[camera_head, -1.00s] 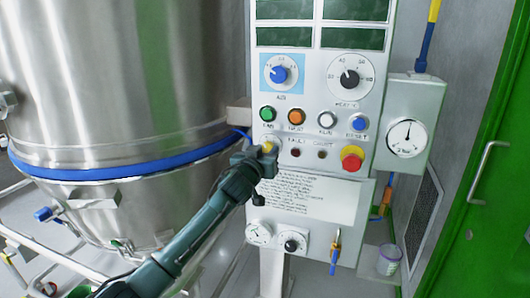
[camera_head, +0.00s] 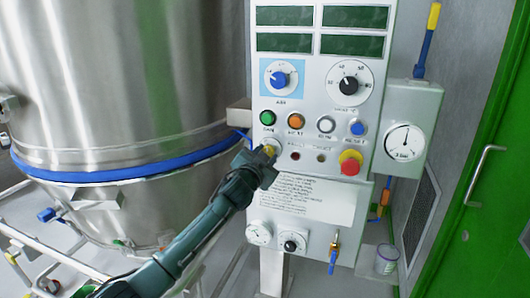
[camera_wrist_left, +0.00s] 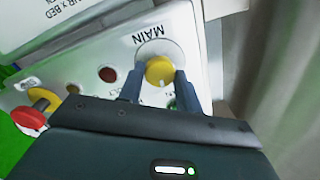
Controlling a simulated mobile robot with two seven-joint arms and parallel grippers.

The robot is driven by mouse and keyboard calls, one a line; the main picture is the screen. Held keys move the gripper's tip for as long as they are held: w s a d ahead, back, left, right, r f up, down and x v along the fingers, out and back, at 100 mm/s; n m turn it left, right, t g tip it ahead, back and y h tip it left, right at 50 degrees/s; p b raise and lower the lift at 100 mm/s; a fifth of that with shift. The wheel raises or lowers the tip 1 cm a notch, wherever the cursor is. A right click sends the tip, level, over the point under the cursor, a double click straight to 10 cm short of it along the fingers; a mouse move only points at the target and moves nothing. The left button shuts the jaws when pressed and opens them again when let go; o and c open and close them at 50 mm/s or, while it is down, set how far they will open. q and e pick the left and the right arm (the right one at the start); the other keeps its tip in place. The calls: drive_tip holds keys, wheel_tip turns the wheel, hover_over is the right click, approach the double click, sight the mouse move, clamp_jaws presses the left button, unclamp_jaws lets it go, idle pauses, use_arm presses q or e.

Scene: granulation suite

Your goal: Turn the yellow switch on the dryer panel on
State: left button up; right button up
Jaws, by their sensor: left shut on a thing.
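The yellow switch (camera_wrist_left: 159,71) is a round knob on a pale disc under the label MAIN in the left wrist view. It also shows in the head view (camera_head: 269,150), at the lower left of the dryer panel (camera_head: 310,112), partly hidden by my gripper. My left gripper (camera_wrist_left: 158,85) has its two dark fingers on either side of the knob and is shut on it. A small white mark shows on the knob's edge nearest the gripper body. My right gripper is in neither view.
Green, orange, white and blue buttons sit just above the switch, with the green button (camera_head: 267,118) closest. A red emergency button (camera_head: 350,162) on a yellow base is to the right. A steel vessel (camera_head: 120,80) with a blue band stands close on the left.

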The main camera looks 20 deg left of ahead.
use_arm(q)
drive_tip(key=m+p, duration=0.1)
drive_tip(key=m, duration=0.3)
drive_tip(key=shift+m, duration=0.4)
idle(0.4)
drive_tip(key=o, duration=1)
drive_tip(key=shift+s, duration=0.1)
drive_tip(key=s, duration=1.3)
drive_tip(key=shift+a+b, duration=0.2)
drive_tip(key=shift+b, duration=0.15)
